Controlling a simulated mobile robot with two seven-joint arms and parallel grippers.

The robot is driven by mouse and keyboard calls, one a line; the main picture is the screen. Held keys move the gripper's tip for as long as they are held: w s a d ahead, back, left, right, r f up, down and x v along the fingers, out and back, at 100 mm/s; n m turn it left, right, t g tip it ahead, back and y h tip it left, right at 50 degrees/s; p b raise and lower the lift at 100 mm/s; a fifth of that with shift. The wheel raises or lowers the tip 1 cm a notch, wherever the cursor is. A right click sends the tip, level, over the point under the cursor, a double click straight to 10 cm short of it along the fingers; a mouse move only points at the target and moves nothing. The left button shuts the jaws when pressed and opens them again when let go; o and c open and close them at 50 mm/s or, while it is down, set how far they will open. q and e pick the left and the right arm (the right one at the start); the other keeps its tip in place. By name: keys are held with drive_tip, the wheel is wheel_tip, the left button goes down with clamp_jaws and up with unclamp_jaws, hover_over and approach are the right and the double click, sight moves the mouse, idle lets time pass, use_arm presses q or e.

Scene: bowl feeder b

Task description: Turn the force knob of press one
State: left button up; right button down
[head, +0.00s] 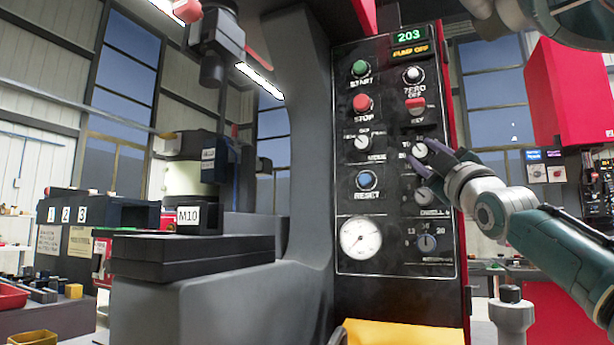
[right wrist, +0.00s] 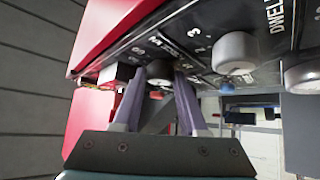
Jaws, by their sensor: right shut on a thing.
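The press control panel (head: 355,195) faces me with a column of buttons and knobs. My right gripper (head: 420,160) reaches in from the right and is shut on a small round knob (head: 419,149) with a white face, in the right column below the red key switch. Its label is partly hidden, so I cannot read it as force. My left gripper is not in view.
A grey knob (right wrist: 235,52) sits close beside the fingers in the right wrist view. Below the gripper are another knob (head: 427,243) and a round gauge (head: 361,238). The press bed (head: 190,257) is at left. A red cabinet (head: 570,105) stands at right.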

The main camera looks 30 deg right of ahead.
drive_tip(key=m+h, duration=0.1)
drive_tip(key=m, duration=0.1)
drive_tip(key=m+h+b, duration=0.1)
drive_tip(key=m+h, duration=0.1)
drive_tip(key=m+h+b, duration=0.1)
drive_tip(key=m+h, duration=0.1)
drive_tip(key=shift+w+a+f+g, duration=0.2)
drive_tip(key=shift+w+f+g, duration=0.1)
drive_tip(key=shift+g, duration=0.1)
drive_tip(key=shift+m+g+h+b, duration=0.6)
drive_tip(key=shift+m+g+h, duration=0.3)
drive_tip(key=shift+m+h, duration=1.4)
drive_tip(key=shift+r+m+g, duration=0.1)
drive_tip(key=shift+m+g, duration=0.2)
drive_tip(key=shift+m, duration=0.3)
drive_tip(key=shift+m+g+h, duration=0.4)
drive_tip(key=shift+m+h, duration=0.1)
drive_tip(key=shift+c, duration=2.2)
unclamp_jaws()
drive_tip(key=shift+r, duration=0.1)
